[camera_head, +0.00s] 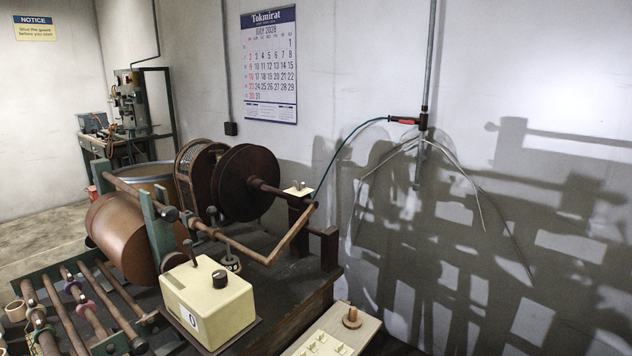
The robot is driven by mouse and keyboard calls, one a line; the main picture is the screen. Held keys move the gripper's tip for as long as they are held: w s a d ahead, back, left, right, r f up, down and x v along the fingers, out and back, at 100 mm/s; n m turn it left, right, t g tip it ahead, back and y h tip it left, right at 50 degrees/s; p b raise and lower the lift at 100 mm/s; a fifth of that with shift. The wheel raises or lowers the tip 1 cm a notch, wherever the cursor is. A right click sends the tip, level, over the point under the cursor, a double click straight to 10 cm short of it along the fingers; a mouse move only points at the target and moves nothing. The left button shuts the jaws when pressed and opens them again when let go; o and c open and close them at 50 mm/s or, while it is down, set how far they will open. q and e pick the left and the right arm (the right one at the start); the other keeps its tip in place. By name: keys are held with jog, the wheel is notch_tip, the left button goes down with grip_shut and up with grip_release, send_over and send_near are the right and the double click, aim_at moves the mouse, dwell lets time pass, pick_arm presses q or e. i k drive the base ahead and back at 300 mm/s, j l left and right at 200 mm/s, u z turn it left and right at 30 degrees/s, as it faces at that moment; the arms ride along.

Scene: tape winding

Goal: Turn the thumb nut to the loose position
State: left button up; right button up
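I cannot tell for sure which part is the thumb nut. A small cream plate with a little upright metal piece (298,187) sits on a dark post of the winding machine, right of the large dark brown disc (245,182). A small dark round part with a pale marked ring (230,262) sits behind the cream control box (206,300). The box has a black knob (220,279) and a lever (190,252) on top. The parts are too small to read a loose or tight position. Neither of my grippers shows in the head view.
A long brown rod with a bent crank arm (291,235) crosses above the machine bed. A rack of rods and spools (85,310) fills the lower left. A pale board with a wooden peg (352,317) lies at the bottom. A wall with a calendar (269,65) stands behind.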

aim_at(298, 187)
jog(key=i+l, duration=0.15)
jog(key=l, duration=0.15)
jog(key=i+l, duration=0.35)
jog(key=l, duration=0.25)
jog(key=i+l+z, duration=0.6)
jog(key=i, duration=0.3)
jog(key=i+l+z, duration=0.3)
jog(key=i, duration=0.15)
